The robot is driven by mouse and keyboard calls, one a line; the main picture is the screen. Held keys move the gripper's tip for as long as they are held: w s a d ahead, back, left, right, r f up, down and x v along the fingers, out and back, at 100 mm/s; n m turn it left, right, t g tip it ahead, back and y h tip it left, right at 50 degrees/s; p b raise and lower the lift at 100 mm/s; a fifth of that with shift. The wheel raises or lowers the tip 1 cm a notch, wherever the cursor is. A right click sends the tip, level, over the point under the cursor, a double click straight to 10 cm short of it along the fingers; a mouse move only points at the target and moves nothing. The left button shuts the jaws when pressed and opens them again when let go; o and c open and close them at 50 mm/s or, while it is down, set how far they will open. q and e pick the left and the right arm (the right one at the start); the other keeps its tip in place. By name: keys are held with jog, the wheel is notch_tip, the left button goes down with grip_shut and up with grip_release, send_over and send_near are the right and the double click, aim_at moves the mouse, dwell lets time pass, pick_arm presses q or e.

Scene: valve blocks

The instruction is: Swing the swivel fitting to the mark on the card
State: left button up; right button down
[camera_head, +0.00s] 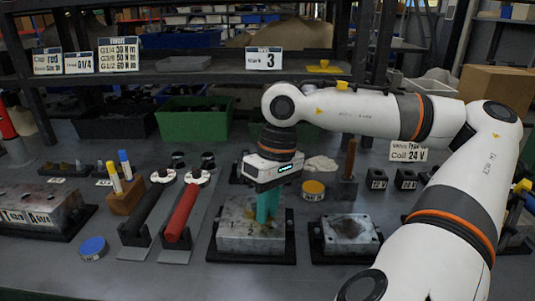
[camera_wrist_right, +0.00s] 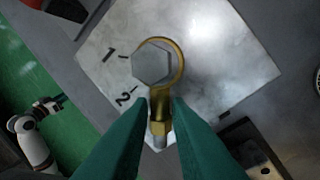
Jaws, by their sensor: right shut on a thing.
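The swivel fitting (camera_wrist_right: 160,100) is a brass ring with a stem, held by a grey hex bolt on a metal block (camera_head: 235,235). In the right wrist view its stem points down the picture, past the painted marks 1 and 2 on the block's left side. No third mark shows there; my fingers cover part of the block. The card (camera_head: 264,59) on the shelf reads "Mark 3". My right gripper (camera_head: 267,207), with teal fingers, is shut on the fitting's stem. My left gripper (camera_wrist_right: 59,101) shows small at the left of the wrist view, away from the block; its jaws are unclear.
A red-handled tool (camera_head: 181,215) and a black-handled tool (camera_head: 147,215) lie left of the block. A second metal block (camera_head: 350,234) stands close on its right. A blue round lid (camera_head: 92,247) lies at the front left. A green bin (camera_head: 195,123) stands behind.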

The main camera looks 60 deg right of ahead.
pick_arm(q)
jog(key=shift+r, duration=0.25)
pick_arm(e)
jog(key=shift+d+r, duration=0.1)
jog(key=c, duration=1.6)
grip_release()
